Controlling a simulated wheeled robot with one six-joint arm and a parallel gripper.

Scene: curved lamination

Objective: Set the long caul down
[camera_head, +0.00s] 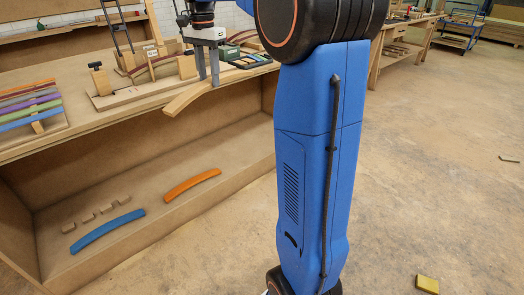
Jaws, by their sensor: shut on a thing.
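My gripper (208,78) points down over the front part of the workbench and is shut on a long curved caul of pale wood (187,99). The caul's near left end sticks out past the bench's front edge. Its right part runs behind the fingers towards the back right. I cannot tell whether it touches the bench top. Behind it, a wooden form board (125,97) with upright blocks and a black-topped clamp stands on the workbench (90,122).
Coloured curved strips (30,105) lie stacked at the bench's left. On the shelf below are a blue curved piece (107,231), an orange one (192,185) and several small wooden blocks (103,208). A tray of small items (251,61) lies right of my gripper. My blue arm hides the middle.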

